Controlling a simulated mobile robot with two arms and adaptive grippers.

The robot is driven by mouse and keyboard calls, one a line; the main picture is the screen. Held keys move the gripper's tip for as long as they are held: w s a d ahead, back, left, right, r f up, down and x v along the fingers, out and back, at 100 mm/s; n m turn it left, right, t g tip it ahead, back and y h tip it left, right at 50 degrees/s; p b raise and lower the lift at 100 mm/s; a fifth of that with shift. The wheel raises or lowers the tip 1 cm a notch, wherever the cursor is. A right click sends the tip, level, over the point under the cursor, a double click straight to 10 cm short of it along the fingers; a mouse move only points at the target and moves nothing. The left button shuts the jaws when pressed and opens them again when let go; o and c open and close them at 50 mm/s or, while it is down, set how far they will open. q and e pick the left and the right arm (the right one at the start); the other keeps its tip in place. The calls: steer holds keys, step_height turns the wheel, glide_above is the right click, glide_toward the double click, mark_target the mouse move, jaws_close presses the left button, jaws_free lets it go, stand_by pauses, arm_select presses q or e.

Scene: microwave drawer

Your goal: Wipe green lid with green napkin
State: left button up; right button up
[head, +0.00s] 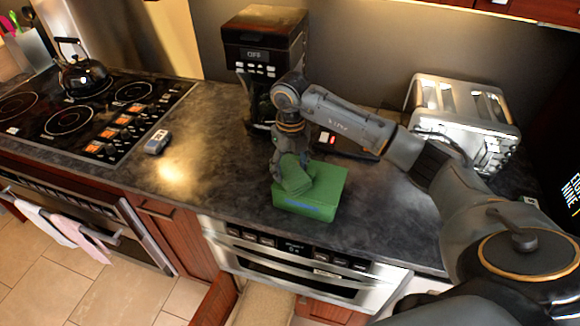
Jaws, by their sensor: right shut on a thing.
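A green box-like thing with a flat green lid (328,188) sits on the dark counter near its front edge. A green napkin (297,178) lies against the left part of the lid. My right gripper (290,165) points down over the lid and is shut on the napkin. The napkin and lid are close in colour, so the exact contact between them is hard to see. My left gripper is not in view.
A black coffee maker (262,60) stands behind the gripper, and a silver toaster (462,115) stands at the right. A stove with a black kettle (82,72) is at the left. A drawer microwave (300,262) is below.

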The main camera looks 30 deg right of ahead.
mark_target(286, 163)
steer(key=shift+w+a+f+b, duration=0.2)
steer(key=shift+w+a+b, duration=0.4)
steer(key=shift+w+a, duration=0.7)
steer(key=shift+w+d+b, duration=0.4)
steer(key=shift+w+d, duration=0.4)
steer(key=shift+d, duration=0.1)
steer(key=shift+s+d+r, duration=0.2)
steer(key=shift+s+d, duration=0.4)
steer(key=shift+s+d+p, duration=0.35)
steer(key=shift+s+d, duration=0.4)
steer(key=shift+s, duration=0.2)
steer(key=shift+f, duration=0.1)
steer(key=shift+w+a+b, duration=0.65)
steer(key=shift+w+a, duration=0.65)
steer(key=shift+w, duration=0.25)
